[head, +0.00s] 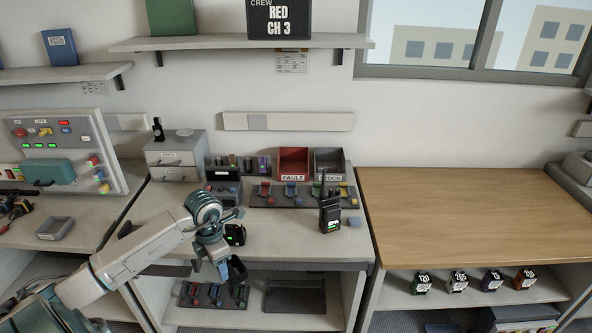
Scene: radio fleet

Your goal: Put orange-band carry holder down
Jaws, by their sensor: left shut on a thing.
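My left gripper (222,268) reaches in from the left and hangs in front of the middle bench's front edge, pointing down. It is shut on a small dark thing (238,268), mostly hidden by the fingers. I cannot make out an orange band on it. A black unit with a green light (236,234) shows just behind the wrist, partly hidden by it. My right gripper is not in view.
A black radio (330,212) stands upright on the middle bench (290,235). Behind it are a red bin (293,162), a grey bin and a charger strip. The wooden worktop (460,215) at right is clear. Several small dark numbered units (457,282) stand on the shelf below it.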

